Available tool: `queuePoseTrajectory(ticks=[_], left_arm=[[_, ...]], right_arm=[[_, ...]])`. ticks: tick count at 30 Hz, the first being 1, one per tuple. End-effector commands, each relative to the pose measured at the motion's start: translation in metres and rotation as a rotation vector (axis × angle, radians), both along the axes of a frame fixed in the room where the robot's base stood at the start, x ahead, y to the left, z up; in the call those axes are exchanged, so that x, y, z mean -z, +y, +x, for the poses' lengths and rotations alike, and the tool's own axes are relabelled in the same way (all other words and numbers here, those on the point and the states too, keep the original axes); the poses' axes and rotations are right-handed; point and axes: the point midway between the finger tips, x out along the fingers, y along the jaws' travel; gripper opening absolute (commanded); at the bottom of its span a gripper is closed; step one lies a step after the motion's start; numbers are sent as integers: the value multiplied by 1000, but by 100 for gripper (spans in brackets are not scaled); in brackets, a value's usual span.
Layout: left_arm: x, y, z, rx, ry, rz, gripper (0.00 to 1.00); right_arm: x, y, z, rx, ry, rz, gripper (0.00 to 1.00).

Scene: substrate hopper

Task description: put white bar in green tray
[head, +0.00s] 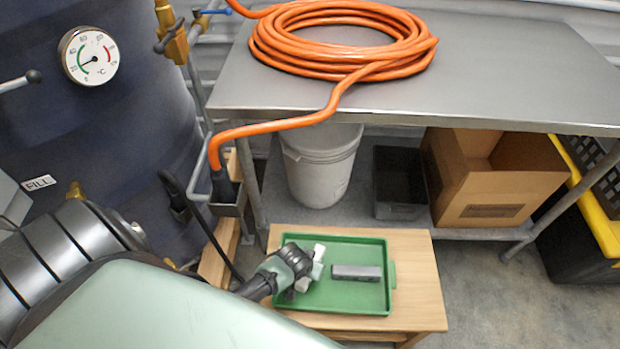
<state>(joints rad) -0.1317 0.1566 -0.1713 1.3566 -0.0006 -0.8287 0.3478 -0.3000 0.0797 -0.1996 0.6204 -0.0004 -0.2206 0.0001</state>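A green tray (340,302) lies flat on a small wooden table. One bar (357,272) lies in the right half of the tray; it looks grey with a darker front side rather than clearly white. My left gripper (312,268) is over the left half of the tray, just left of the bar and apart from it. Its pale fingers look spread, with nothing visible between them. My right gripper is not in view.
The wooden table (415,270) has bare room right of the tray. A steel bench (500,60) behind carries a coiled orange hose (340,35). Below stand a white bucket (320,165) and a cardboard box (490,185). A dark tank (100,120) stands at left.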

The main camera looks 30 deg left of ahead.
Motion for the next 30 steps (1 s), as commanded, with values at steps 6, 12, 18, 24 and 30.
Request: queuePoseTrajectory(ticks=[6, 12, 18, 24, 30], left_arm=[[7, 0, 1, 0, -2, -1, 0], [9, 0, 1, 0, -2, -1, 0], [11, 0, 1, 0, -1, -1, 54], [11, 0, 1, 0, -1, 0, 54], [3, 0, -1, 0, -1, 0, 54]], right_arm=[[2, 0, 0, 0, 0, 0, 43], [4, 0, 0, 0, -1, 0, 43], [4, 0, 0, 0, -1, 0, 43], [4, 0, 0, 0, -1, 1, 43], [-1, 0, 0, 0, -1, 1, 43]])
